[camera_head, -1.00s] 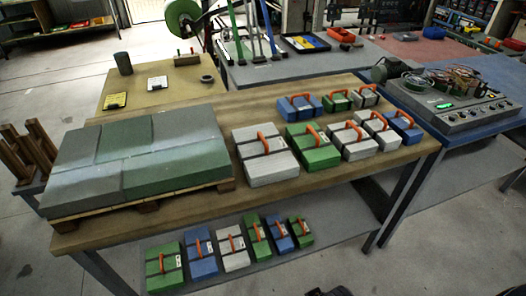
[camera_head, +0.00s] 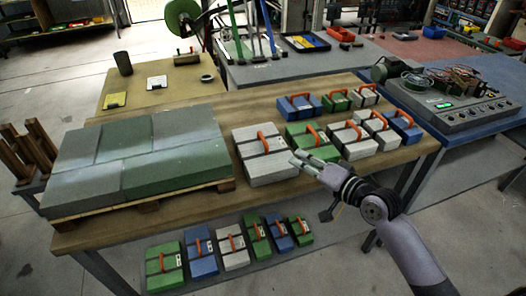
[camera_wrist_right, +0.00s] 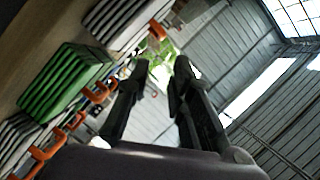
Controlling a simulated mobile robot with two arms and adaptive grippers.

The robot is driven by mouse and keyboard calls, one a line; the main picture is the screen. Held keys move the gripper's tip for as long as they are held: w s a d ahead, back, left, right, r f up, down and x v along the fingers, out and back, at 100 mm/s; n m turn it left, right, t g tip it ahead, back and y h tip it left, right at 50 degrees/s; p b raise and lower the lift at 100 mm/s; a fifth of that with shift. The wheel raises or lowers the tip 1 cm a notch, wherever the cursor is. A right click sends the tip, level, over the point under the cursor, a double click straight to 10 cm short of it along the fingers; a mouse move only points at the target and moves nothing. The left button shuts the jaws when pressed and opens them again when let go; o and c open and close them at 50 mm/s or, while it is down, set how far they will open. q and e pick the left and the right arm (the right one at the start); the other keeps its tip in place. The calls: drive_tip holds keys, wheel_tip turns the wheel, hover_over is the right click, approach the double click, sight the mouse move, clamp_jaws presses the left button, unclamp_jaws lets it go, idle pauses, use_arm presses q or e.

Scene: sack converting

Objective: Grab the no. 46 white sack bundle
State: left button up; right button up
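Several white sack bundles with orange handles and dark straps are in the head view; their numbers are too small to read. A large white bundle (camera_head: 262,166) lies on the wooden table beside the green stack. Smaller white bundles (camera_head: 345,135) (camera_head: 373,125) (camera_head: 363,97) lie farther right, and one (camera_head: 231,247) is on the lower shelf. My right gripper (camera_head: 298,159) is open and empty, just right of the large white bundle and in front of a green bundle (camera_head: 300,136). In the right wrist view its fingers (camera_wrist_right: 160,75) are apart, with bundles at left. My left gripper is out of view.
A pallet of grey-green sacks (camera_head: 140,160) fills the table's left side. Blue bundles (camera_head: 402,125) (camera_head: 299,106) stand among the others. Several bundles lie on the lower shelf. A control box (camera_head: 450,105) stands on the blue bench at right.

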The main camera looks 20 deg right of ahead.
drive_tip(key=p, duration=0.1)
approach(264, 139)
drive_tip(key=x, duration=0.5)
drive_tip(key=shift+f, duration=0.4)
drive_tip(key=shift+p+x, duration=0.35)
drive_tip(key=shift+x, duration=2.25)
drive_tip(key=shift+d+r, duration=0.1)
drive_tip(key=shift+c, duration=0.2)
clamp_jaws()
